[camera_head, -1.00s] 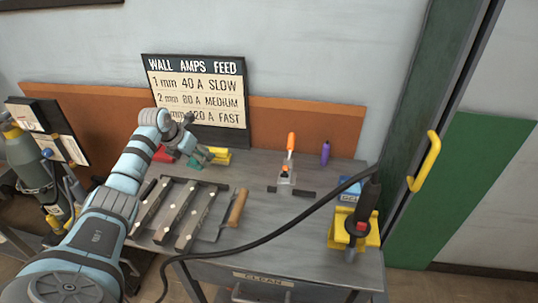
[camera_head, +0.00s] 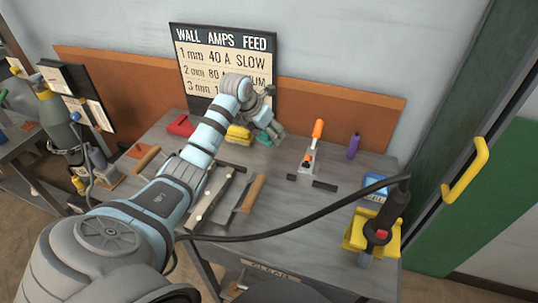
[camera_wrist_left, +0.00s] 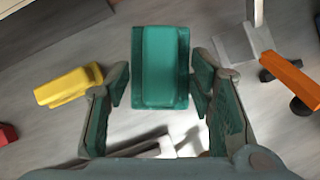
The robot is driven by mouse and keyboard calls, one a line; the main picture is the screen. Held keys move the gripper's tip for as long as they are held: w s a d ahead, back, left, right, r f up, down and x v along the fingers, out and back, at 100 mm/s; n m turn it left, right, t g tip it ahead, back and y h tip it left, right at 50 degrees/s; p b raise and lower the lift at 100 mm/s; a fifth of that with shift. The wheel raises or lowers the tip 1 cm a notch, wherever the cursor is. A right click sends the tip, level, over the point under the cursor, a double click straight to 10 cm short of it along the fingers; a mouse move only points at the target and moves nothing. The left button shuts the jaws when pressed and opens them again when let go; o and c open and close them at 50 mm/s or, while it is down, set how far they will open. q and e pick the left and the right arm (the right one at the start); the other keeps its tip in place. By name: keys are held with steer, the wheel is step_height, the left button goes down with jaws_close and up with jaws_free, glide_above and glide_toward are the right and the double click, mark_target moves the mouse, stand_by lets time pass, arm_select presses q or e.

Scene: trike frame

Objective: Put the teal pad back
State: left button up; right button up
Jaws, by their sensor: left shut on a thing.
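The teal pad (camera_wrist_left: 161,66) is a block with a raised middle, between the fingers of my left gripper (camera_wrist_left: 158,88) in the left wrist view. My left gripper (camera_head: 270,132) is shut on it. In the head view the teal pad (camera_head: 266,140) is small and partly hidden by the fingers, just right of a yellow block (camera_head: 238,134). The yellow block also shows left of the gripper in the wrist view (camera_wrist_left: 68,86). I cannot tell whether the pad touches the grey bench. My right gripper is not in view.
A red block (camera_head: 181,126) lies left of the yellow one. A clamp with an orange handle (camera_head: 318,129) stands right of my gripper, with a purple bottle (camera_head: 354,146) beyond. A yellow torch holder (camera_head: 358,236) is at front right. A black cable (camera_head: 290,231) crosses the bench front.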

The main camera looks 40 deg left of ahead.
mark_target(273, 156)
arm_select(q)
step_height(273, 156, down, 8)
steer(key=shift+s+d+b, duration=0.1)
steer(key=shift+b, duration=0.6)
steer(key=shift+f, duration=0.25)
steer(key=o, duration=1.1)
steer(key=shift+s+r, duration=0.1)
steer(key=shift+r, duration=0.35)
steer(key=p+v, duration=0.3)
steer(key=v, duration=0.8)
steer(key=shift+r, duration=0.2)
steer(key=shift+s, duration=0.1)
